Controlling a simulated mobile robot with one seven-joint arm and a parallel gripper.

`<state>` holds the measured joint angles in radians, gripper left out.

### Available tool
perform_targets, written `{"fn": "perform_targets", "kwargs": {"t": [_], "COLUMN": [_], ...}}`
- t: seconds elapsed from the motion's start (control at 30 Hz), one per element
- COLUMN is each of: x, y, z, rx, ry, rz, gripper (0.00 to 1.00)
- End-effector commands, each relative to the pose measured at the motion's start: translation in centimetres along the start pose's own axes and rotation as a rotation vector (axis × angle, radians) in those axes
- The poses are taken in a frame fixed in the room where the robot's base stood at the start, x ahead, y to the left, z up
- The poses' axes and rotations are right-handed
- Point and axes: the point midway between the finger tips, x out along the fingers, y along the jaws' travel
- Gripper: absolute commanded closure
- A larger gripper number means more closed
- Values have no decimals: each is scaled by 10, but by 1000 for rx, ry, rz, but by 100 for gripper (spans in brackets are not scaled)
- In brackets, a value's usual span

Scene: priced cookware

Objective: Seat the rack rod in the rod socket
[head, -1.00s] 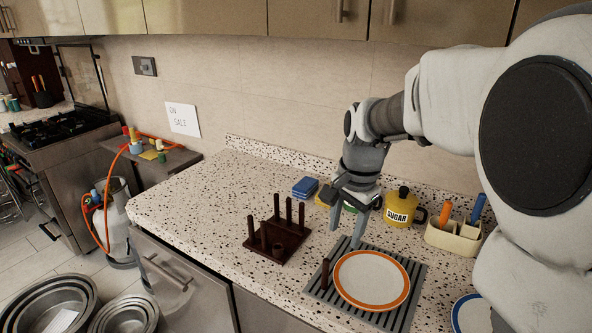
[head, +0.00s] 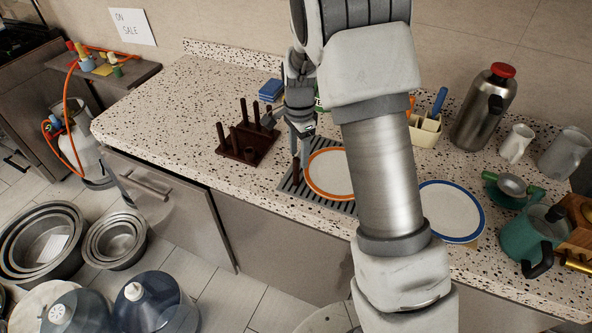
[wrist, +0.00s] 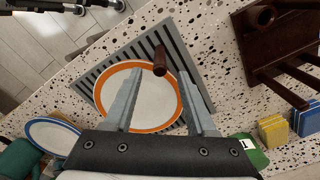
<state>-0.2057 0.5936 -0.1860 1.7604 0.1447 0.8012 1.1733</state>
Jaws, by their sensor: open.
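The rack rod (head: 297,169) is a dark brown peg standing on the grey ribbed mat at the left edge of the orange-rimmed plate. It also shows in the wrist view (wrist: 159,58). The dark brown rack (head: 237,138) stands to the left, with several upright pegs and a short hollow rod socket (head: 250,154) near its front corner. The socket shows at the top right of the wrist view (wrist: 262,16). My gripper (head: 301,148) is open and empty just above the rod. In the wrist view the rod appears between the fingertips (wrist: 161,74); contact cannot be told.
The orange-rimmed plate (head: 330,174) lies on the grey mat (head: 290,184), close beside the rod. Blue sponges (head: 271,90) lie behind the rack. A blue-rimmed plate (head: 452,211) and a steel flask (head: 485,110) are to the right. The counter left of the rack is clear.

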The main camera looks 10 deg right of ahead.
Motion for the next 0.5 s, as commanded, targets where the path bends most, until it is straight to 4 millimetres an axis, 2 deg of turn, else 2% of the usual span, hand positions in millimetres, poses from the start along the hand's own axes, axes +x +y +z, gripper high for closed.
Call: {"fn": "perform_targets", "kwargs": {"t": [0.1,0.37,0.5], "x": [20,38,58], "y": [1,1,2], "z": [0,2,8], "rx": [0,-1,-1], "ry": [-1,-1,-1], "rz": [4,2,4], "gripper": [44,44,44]}}
